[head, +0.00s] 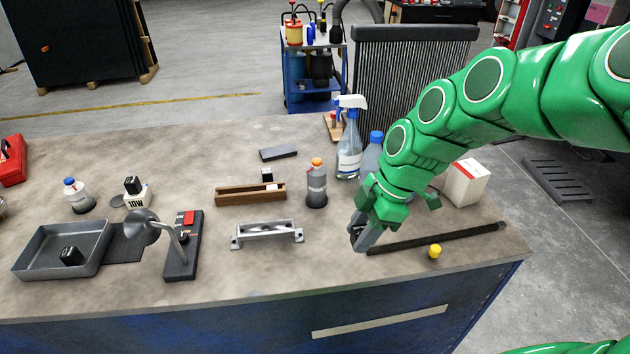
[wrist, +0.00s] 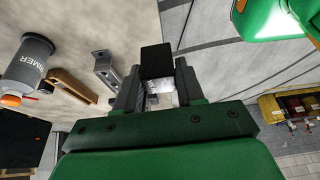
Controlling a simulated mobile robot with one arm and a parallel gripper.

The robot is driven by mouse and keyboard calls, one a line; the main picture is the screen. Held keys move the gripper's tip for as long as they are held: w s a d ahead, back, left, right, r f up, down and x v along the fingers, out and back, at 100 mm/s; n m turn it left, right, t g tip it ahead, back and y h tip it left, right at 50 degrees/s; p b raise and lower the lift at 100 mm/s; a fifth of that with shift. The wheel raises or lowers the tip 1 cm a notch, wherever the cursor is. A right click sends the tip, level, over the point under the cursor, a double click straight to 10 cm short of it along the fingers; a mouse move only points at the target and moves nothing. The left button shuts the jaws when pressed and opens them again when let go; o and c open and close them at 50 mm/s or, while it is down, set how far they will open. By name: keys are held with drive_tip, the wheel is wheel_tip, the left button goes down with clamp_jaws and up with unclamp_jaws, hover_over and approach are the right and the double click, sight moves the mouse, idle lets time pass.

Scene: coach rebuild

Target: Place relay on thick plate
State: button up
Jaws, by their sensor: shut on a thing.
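My gripper (head: 363,238) is low over the front right of the bench, its fingers pointing down. It is shut on a small black block, the relay (wrist: 157,60), which shows between the fingertips in the wrist view. In the head view the relay is mostly hidden by the fingers. Similar black blocks sit in the grey tray (head: 70,256), on the white 10W piece (head: 132,185) and at the wooden channel (head: 267,174). A dark flat slab (head: 278,153) lies at the back of the bench. A thin dark sheet (head: 125,245) lies beside the tray. I cannot tell which is the thick plate.
A metal handle (head: 267,233) lies left of my gripper. A grey bottle (head: 316,184) and a spray bottle (head: 349,150) stand behind it. A dark rod (head: 450,236) and yellow knob (head: 434,251) lie to the right. A lever device (head: 184,245) stands near the tray.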

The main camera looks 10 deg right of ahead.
wheel_tip(320, 180, up, 7)
drive_tip(key=shift+f, duration=0.1)
drive_tip(key=w+d+m+t, duration=0.15)
drive_tip(key=w+m, duration=0.25)
drive_tip(key=w, duration=0.6)
drive_tip(key=m+t+h, duration=0.3)
drive_tip(key=m, duration=0.7)
hover_over(276, 148)
drive_tip(key=s, duration=0.3)
drive_tip(key=f, duration=1.3)
drive_tip(key=shift+d+f, duration=0.15)
drive_tip(key=shift+d, duration=0.2)
drive_tip(key=shift+w+a+f, duration=0.1)
drive_tip(key=shift+w+f, duration=0.6)
drive_tip(key=shift+f, duration=1.8)
